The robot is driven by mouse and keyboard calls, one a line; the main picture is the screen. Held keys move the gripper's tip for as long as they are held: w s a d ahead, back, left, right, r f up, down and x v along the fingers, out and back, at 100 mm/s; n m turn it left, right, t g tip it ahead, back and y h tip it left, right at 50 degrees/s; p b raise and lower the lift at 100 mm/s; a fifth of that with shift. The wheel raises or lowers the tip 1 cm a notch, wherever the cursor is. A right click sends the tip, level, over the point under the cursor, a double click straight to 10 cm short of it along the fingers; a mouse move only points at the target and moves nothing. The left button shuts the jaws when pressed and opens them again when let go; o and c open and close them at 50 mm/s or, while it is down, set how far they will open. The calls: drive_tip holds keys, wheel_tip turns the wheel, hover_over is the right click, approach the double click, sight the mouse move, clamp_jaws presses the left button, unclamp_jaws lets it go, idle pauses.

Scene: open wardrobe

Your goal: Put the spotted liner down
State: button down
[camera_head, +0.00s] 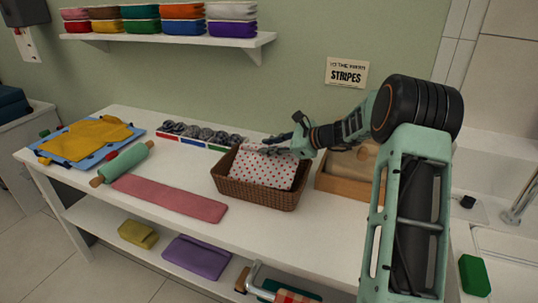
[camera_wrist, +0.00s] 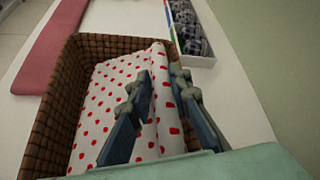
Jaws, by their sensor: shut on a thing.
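The spotted liner (camera_head: 268,168) is white cloth with red dots. It lies inside the brown wicker basket (camera_head: 256,195) on the white table, and its upper part stands up along the back side. In the wrist view the liner (camera_wrist: 112,105) covers much of the inside of the basket (camera_wrist: 58,112). My gripper (camera_head: 296,146) is at the basket's back right, over the liner. In the wrist view its two fingers (camera_wrist: 160,100) are shut on a raised fold of the liner. The fold between the fingers is partly hidden.
A rolling pin (camera_head: 125,163) and pink mat (camera_head: 170,198) lie left of the basket. Behind it is a divided tray of grey rolls (camera_head: 200,135). A wooden box (camera_head: 345,185) stands close on the right. A sign reading "STRIPES" (camera_head: 346,73) hangs on the wall.

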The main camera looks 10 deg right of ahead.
drive_tip(key=shift+f, duration=1.5)
drive_tip(key=shift+f, duration=0.15)
drive_tip(key=c, duration=1.8)
unclamp_jaws()
drive_tip(key=shift+o, duration=0.2)
drive_tip(key=shift+r, duration=0.25)
drive_tip(key=v, duration=1.2)
drive_tip(key=shift+s+a, duration=0.1)
drive_tip(key=shift+a, duration=0.05)
